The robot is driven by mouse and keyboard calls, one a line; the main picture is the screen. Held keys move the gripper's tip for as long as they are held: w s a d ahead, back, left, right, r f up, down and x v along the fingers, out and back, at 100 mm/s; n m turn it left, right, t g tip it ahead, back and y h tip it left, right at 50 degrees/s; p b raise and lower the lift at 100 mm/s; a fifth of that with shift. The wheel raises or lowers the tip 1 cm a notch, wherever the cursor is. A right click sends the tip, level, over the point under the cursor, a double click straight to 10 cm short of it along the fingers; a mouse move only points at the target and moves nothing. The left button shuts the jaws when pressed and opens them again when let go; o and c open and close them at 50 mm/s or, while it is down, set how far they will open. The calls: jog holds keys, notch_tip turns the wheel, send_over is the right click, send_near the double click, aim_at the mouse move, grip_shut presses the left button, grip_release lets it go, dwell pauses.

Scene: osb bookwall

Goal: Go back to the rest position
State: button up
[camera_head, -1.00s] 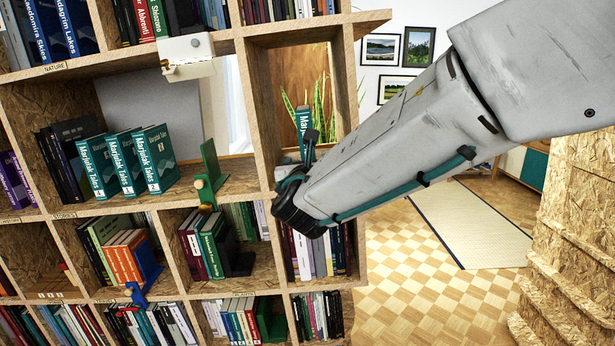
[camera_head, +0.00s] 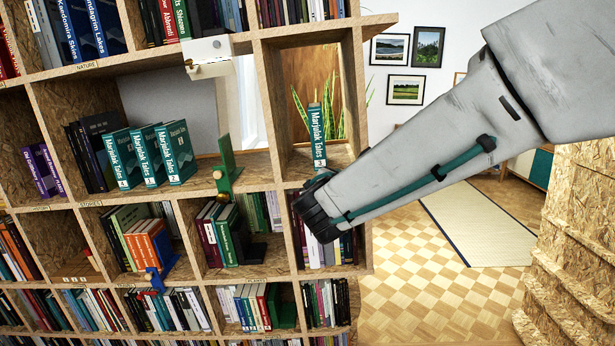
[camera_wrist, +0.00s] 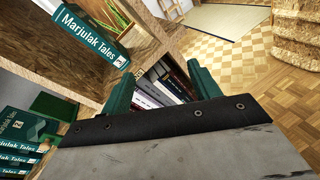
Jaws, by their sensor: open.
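My gripper shows in the wrist view (camera_wrist: 160,92) with its two green fingers apart and nothing between them. In the head view my arm reaches in from the upper right, and its dark wrist end hangs in front of the right bookcase column; the fingers are hidden there. A teal Marjulak Tales book (camera_head: 317,137) stands upright alone in the right-hand compartment, just above my wrist. It also shows in the wrist view (camera_wrist: 90,33), left of the fingers and apart from them.
The bookcase (camera_head: 265,110) fills the left. Several matching teal books (camera_head: 150,155) stand in a row on the shelf, with a green bookend (camera_head: 226,165) to their right. A white device (camera_head: 207,50) hangs from the upper shelf. Open floor (camera_head: 415,265) lies right, before stacked chipboard (camera_head: 575,240).

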jog(key=s+d+f+m+g+h, duration=0.2)
jog(key=s+d+m+g, duration=0.3)
jog(key=s+d+m, duration=0.25)
jog(key=s+d+f+m+g+h, duration=0.1)
jog(key=s+d+f+m+g, duration=0.2)
jog(key=s+d+m+g, duration=0.35)
jog(key=s+d+f+m+g+y, duration=0.1)
jog(key=s+m+y, duration=0.3)
jog(key=s+m, duration=0.3)
jog(key=s+d+m+g+y, duration=0.1)
jog(key=s+m+y, duration=0.3)
jog(key=s, duration=1.1)
jog(key=d+m, duration=0.1)
jog(key=m, duration=0.2)
jog(key=shift+s+f+m, duration=0.3)
jog(key=shift+s+f, duration=0.05)
jog(key=shift+d+g, duration=0.1)
jog(key=shift+g, duration=0.15)
